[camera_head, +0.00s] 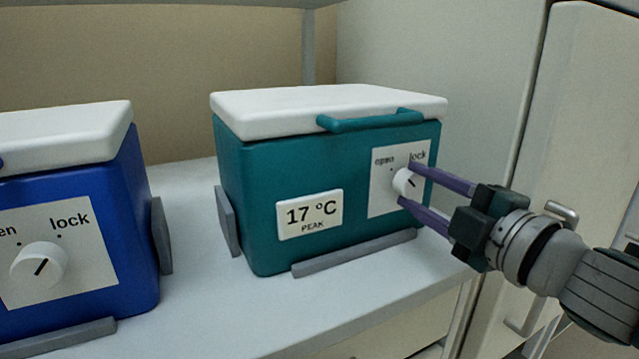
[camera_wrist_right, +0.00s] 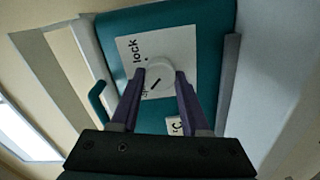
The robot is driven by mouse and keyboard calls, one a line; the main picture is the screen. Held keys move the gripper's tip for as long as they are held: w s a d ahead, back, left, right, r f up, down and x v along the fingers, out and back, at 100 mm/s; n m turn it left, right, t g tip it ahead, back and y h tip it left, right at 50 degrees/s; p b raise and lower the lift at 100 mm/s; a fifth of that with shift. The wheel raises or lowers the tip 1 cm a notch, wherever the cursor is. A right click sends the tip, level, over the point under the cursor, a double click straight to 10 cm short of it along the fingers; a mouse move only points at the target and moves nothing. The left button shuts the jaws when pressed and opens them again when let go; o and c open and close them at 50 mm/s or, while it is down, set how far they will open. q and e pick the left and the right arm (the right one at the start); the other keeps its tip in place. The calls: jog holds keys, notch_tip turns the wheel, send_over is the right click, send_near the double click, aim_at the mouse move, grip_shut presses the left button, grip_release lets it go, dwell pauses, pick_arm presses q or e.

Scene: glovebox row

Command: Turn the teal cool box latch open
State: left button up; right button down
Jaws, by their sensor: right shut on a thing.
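The teal cool box (camera_head: 255,180) stands on a white shelf in the head view, with a white lid and a teal handle. Its latch is a round white knob (camera_head: 404,182) with a dark pointer line, on a white plate marked "open" and "lock". My right gripper (camera_head: 408,184) has its purple fingers shut on the knob from either side. In the right wrist view the knob (camera_wrist_right: 157,77) sits between the fingertips, its line slanting. The exact mark it points at is hard to tell. My left gripper is not in view.
A blue cool box (camera_head: 135,220) with a similar knob (camera_head: 38,266) stands at left. A "17 °C PEAK" label (camera_head: 310,214) is on the teal box. Grey rails (camera_head: 355,254) border the boxes. A cabinet door (camera_head: 575,110) stands close at right. White shelf (camera_head: 195,290) lies bare between the boxes.

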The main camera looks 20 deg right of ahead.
jog(key=shift+r, duration=0.1)
jog(key=shift+c, duration=1.9)
grip_release()
jog(key=s, duration=1)
jog(key=shift+d, duration=0.4)
jog(key=shift+w, duration=0.1)
